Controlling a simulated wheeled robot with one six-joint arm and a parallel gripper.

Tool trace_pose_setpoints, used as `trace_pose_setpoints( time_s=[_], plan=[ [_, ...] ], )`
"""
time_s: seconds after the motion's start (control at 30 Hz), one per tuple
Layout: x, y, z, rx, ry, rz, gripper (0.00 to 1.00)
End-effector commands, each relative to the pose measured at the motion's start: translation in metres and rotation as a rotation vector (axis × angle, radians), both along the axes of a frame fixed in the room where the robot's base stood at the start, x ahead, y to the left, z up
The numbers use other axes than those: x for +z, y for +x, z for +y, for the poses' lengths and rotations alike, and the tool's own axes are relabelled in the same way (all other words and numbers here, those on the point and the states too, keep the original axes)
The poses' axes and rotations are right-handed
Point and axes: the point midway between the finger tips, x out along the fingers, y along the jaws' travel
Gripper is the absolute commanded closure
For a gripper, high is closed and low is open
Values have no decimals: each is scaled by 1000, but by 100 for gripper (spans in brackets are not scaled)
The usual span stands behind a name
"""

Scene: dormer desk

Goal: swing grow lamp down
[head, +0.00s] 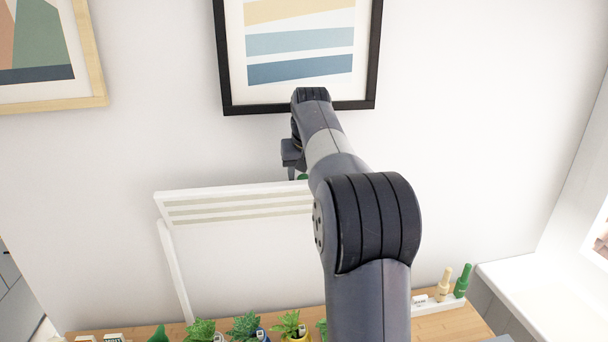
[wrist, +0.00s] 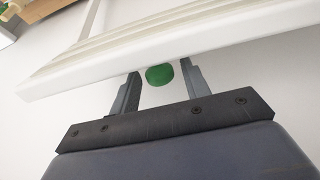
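The grow lamp (head: 180,197) is a white panel with pale strips along it, raised above the desk on a slim white post (head: 175,272). My arm hides its right part. In the wrist view, the lamp's white edge (wrist: 110,63) crosses above my gripper. A round green knob (wrist: 160,75) shows at that edge, and a bit of it shows in the head view (head: 303,177). My gripper (head: 291,173) is at the panel's far edge. Its two fingers are apart, one on each side of the knob, with a visible gap on both sides.
Several small potted plants (head: 245,325) stand on the wooden desk (head: 455,326) below the lamp. A white tray (head: 440,305) with a tan bottle (head: 444,285) and a green bottle (head: 462,281) is at the right. A black-framed picture (head: 228,70) hangs behind my gripper.

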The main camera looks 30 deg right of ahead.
Motion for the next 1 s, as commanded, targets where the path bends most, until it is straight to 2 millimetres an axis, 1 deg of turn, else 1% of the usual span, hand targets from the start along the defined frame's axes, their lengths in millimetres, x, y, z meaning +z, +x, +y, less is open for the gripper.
trace_pose_setpoints(
  time_s=[0.03,0.07,0.53,0.83,1.0],
  plan=[
    [0,0,0,0,0,0,60],
    [0,0,0,0,0,0,62],
    [1,0,0,0,0,0,100],
    [0,-1,0,0,-1,-5,100],
    [-3,-4,1,0,-9,-30,100]
  ],
)
